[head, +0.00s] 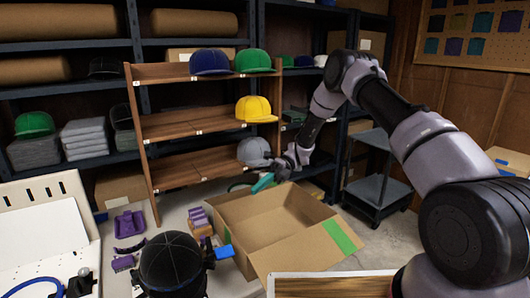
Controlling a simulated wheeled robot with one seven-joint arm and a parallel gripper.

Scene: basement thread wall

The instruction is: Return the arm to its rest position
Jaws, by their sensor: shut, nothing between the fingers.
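My arm rises from the lower right, bends at the top and reaches down to the left. My gripper (272,166) is at the right end of the wooden rack's lowest shelf, close to a grey cap (254,151) and above the back edge of an open cardboard box. The gripper is shut with nothing held. Its fingertips are small, and I cannot tell whether they touch the cap. A teal piece (263,183) shows just below the gripper.
The wooden rack (155,130) also holds blue, green and yellow caps. The open cardboard box (233,240) stands on the table before it. A black cap (170,262) sits on a stand at front. A grey cart (376,185) stands behind my arm. Dark shelving lines the back wall.

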